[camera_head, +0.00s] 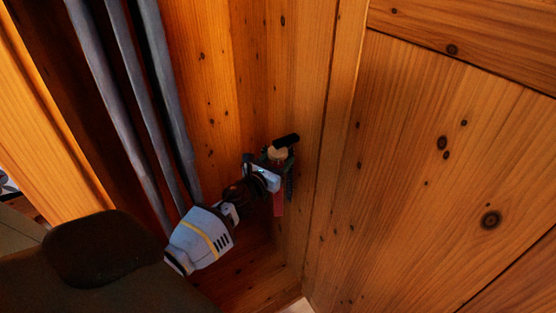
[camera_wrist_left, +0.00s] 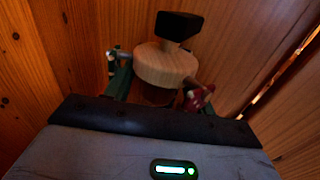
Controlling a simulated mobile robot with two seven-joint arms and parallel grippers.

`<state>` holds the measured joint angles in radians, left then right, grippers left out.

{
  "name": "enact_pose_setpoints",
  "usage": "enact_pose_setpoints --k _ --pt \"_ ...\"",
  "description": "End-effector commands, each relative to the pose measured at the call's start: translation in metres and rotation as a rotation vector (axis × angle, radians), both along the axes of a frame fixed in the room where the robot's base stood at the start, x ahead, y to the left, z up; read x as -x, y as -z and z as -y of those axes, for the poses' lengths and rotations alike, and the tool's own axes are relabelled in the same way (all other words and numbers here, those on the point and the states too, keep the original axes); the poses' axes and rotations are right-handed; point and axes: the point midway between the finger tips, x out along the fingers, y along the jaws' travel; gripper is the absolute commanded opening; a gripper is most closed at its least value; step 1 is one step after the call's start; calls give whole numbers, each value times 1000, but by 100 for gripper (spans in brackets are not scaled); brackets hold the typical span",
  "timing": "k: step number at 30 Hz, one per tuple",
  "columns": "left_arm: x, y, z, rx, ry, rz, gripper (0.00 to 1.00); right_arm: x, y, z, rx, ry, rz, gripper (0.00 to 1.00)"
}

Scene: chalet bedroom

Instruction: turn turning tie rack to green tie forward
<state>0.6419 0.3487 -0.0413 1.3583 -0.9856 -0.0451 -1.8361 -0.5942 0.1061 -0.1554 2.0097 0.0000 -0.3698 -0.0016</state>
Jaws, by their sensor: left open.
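The tie rack (camera_head: 277,154) is on the wooden wall in the head view, a round light-wood disc with a black block above it. In the left wrist view the wooden disc (camera_wrist_left: 165,65) is close ahead, with a green tie (camera_wrist_left: 118,82) at its left and a dark red tie (camera_wrist_left: 198,98) at its right. In the head view the red tie (camera_head: 278,204) hangs below the rack and a dark green strip (camera_head: 290,182) is at its right. My left gripper (camera_head: 270,174) is open right at the rack; contact cannot be told. My right gripper is out of view.
Several long grey hanging fabrics (camera_head: 125,95) are at the left of the head view. A knotty wood panel (camera_head: 440,170) fills the right side, close beside the rack. The wall above the rack is bare.

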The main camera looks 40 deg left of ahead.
Motion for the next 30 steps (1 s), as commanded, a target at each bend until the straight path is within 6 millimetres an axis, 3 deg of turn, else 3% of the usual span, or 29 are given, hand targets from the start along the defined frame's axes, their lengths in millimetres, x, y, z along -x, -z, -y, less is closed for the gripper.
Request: enact_pose_setpoints --k 4,14,23,30 --pt "0 0 0 0 0 0 55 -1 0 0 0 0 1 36" --pt "0 0 0 0 0 0 11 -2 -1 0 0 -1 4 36" --pt "0 0 1 1 -35 1 11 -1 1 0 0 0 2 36" --pt "0 2 2 3 -169 0 11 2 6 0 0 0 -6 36"
